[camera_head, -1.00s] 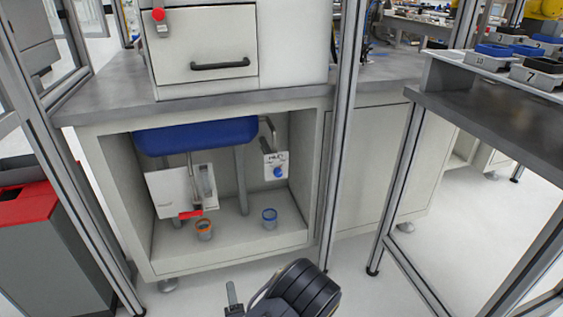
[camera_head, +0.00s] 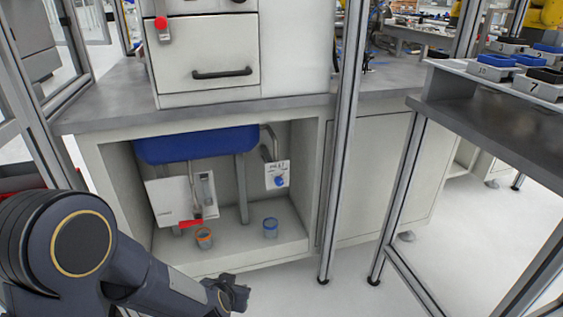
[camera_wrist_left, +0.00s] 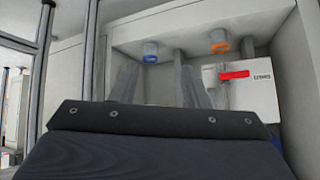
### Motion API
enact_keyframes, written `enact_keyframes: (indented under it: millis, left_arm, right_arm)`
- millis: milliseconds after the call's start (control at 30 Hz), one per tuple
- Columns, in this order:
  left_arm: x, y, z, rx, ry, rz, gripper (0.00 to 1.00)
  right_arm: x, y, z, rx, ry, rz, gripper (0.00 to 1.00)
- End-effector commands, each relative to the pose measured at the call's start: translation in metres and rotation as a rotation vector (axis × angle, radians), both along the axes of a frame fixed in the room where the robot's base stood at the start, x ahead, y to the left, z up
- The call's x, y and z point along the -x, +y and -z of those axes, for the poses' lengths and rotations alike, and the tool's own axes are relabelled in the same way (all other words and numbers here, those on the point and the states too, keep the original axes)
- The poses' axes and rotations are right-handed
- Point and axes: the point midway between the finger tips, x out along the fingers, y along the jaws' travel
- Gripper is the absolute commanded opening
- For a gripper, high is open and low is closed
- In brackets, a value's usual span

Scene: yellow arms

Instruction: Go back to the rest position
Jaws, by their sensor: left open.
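My left arm, dark grey, comes in from the lower left of the head view. Its gripper (camera_head: 236,293) is near the bottom centre, in front of the open cabinet (camera_head: 290,247) and apart from it. The gripper shows small, its fingers hard to make out, with nothing visible held in it. My right gripper is in neither view.
An orange-rimmed cup (camera_head: 204,238) and a blue-rimmed cup (camera_head: 270,228) stand on the cabinet floor, below a blue basin (camera_head: 195,145). Metal frame posts (camera_head: 341,150) stand in front. A side table (camera_head: 480,115) with numbered trays is at right. The floor at lower right is clear.

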Motion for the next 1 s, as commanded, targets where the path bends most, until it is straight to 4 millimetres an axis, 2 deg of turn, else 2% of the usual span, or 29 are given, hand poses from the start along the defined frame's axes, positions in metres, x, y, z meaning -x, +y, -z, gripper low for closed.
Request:
enact_keyframes:
  millis: [33, 200, 267, 400, 600, 933, 1000]
  left_arm:
    - [0.004, 0.004, -0.023, 0.099, 0.010, -0.014, 0.42]
    - [0.039, 0.013, -0.081, 0.350, 0.082, -0.010, 0.42]
    - [0.056, 0.019, -0.100, 0.409, 0.106, -0.006, 0.42]
    - [0.104, 0.036, -0.132, 0.493, 0.167, -0.011, 0.42]
    - [0.162, 0.057, -0.149, 0.507, 0.242, -0.055, 0.42]
    - [0.232, 0.083, -0.149, 0.463, 0.325, -0.182, 0.42]
    - [0.233, 0.082, -0.172, 0.462, 0.335, -0.180, 0.42]
  right_arm:
    - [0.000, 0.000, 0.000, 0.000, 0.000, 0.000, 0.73]
    - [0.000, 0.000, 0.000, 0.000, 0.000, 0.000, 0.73]
    - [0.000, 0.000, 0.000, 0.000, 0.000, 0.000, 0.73]
    - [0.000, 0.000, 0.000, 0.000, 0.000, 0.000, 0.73]
    - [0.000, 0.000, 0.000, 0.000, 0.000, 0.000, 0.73]
    - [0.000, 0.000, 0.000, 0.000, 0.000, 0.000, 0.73]
    - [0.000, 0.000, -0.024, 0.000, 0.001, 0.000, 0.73]
